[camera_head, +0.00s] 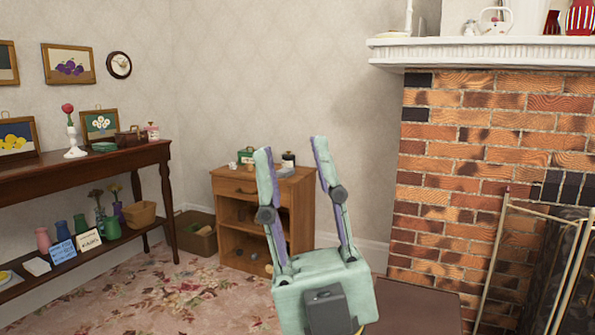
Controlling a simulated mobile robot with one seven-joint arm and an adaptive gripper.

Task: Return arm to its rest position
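My gripper (292,146) is in the lower middle of the head view, with its pale green body at the bottom and two long fingers pointing up. The fingers stand wide apart and nothing shows between them except the background. The gripper is open and empty. Its left finger overlaps the view of a small wooden cabinet (234,186) behind it. The rest of the arm is below the frame and hidden.
A dark wooden side table (95,161) with pictures and vases stands at the left. A brick fireplace (455,190) with a white mantel (480,52) and a metal screen (497,255) fills the right. Patterned carpet (170,292) lies open at the lower left.

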